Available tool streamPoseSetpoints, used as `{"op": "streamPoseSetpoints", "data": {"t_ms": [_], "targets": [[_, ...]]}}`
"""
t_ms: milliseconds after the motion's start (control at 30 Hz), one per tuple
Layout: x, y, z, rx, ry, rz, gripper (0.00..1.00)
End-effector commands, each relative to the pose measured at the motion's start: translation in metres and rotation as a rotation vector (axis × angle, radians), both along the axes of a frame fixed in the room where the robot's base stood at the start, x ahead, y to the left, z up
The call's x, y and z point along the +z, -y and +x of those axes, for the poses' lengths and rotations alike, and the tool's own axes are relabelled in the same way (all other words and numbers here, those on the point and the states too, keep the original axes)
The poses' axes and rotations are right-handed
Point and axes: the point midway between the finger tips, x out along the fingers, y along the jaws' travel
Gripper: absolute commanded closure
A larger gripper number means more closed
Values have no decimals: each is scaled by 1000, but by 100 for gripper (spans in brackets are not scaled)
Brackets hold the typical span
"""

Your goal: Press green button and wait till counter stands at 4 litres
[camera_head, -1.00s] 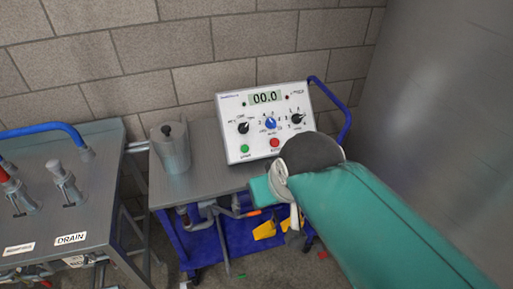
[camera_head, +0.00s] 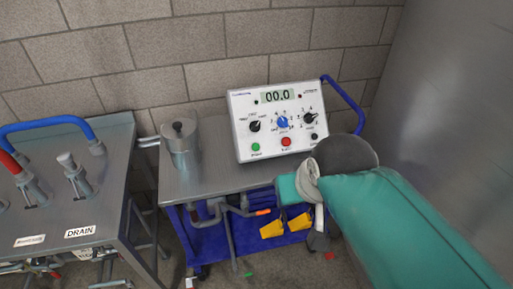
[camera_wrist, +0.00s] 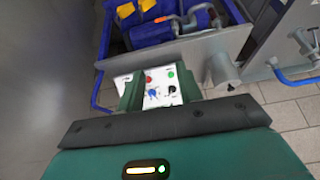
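The white control box (camera_head: 240,110) stands on a grey cart top in the head view. Its counter (camera_head: 277,95) reads 00.0. The green button (camera_head: 256,147) is at its lower left, left of the red button (camera_head: 286,142). In the wrist view, turned upside down, the green button (camera_wrist: 171,74) and red button (camera_wrist: 149,79) show between my fingers. My gripper (camera_wrist: 159,86) is open, its two dark green fingers apart with nothing seen held. I cannot tell how far the fingertips are from the box.
A metal canister (camera_head: 181,148) stands left of the box on the cart (camera_head: 215,182). A grey bench with levers and a DRAIN label (camera_head: 80,232) is at the left. A blue handle (camera_head: 345,103) rises right of the box. A large grey surface (camera_head: 455,90) fills the right.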

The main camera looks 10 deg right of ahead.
Motion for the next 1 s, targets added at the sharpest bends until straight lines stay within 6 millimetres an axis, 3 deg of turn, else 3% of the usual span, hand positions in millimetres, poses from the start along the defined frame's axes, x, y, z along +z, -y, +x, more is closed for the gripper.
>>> {"op": "streamPoseSetpoints", "data": {"t_ms": [33, 200, 233, 1000], "targets": [[0, 0, 0, 0, 0, 0, 65], [0, 0, 0, 0, 0, 0, 98], [0, 0, 0, 0, 0, 0, 100], [0, 0, 0, 0, 0, 0, 100]]}}
